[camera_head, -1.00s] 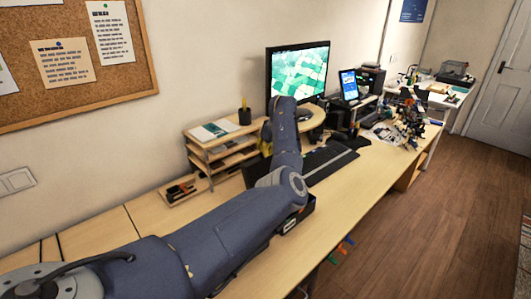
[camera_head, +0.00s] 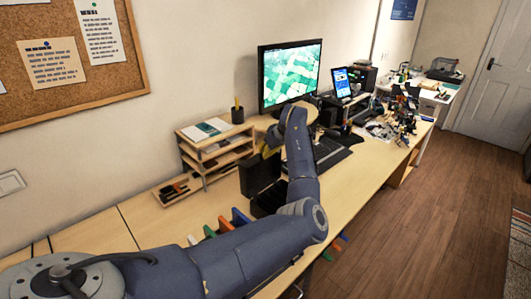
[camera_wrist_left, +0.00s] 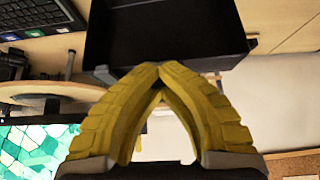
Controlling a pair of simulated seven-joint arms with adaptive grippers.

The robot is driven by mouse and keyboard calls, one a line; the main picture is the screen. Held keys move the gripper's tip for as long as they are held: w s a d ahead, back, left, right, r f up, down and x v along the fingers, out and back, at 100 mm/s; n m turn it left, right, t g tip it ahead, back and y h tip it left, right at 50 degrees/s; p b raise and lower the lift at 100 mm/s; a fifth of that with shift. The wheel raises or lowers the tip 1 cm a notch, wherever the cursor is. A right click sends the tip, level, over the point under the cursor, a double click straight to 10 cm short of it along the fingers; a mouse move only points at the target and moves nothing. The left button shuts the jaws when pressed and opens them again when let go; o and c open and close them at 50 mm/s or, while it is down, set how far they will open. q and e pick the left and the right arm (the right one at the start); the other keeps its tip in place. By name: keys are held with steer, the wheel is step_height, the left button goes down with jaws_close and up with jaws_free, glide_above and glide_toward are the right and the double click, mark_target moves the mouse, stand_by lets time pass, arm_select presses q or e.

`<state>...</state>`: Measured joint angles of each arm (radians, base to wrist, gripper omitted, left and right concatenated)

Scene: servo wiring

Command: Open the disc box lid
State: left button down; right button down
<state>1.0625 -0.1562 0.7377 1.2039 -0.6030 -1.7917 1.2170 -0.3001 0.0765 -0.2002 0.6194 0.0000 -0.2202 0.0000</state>
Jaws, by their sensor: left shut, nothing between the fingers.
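The black disc box (camera_head: 266,203) sits on the desk, partly hidden behind my left arm. A black panel that looks like its lid (camera_head: 258,178) stands up at the box's back side. My left gripper (camera_head: 267,150) shows only as a bit of yellow beside the upper part of this panel, mostly hidden by my arm. In the left wrist view my yellow left fingers (camera_wrist_left: 160,70) are shut with tips together and nothing between them. They are right at the edge of a black walled part (camera_wrist_left: 165,35); I cannot tell whether they touch it. My right gripper is out of view.
A wooden shelf organizer (camera_head: 212,150) stands behind the box at the left. A monitor (camera_head: 290,78) and keyboard (camera_head: 330,152) are beyond it. Blue, green and orange pieces (camera_head: 228,224) lie near my arm. The desk's front right strip (camera_head: 375,180) is clear.

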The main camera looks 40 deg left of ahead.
arm_select(q)
steer(key=c, duration=2.1)
jaws_free()
steer(key=shift+s, duration=0.1)
steer(key=o, duration=1.3)
steer(key=shift+c, duration=0.2)
steer(key=w+v, duration=0.1)
steer(key=v, duration=0.6)
steer(key=shift+s+d+r, duration=0.25)
steer(key=shift+s+r, duration=0.1)
steer(key=shift+s, duration=0.2)
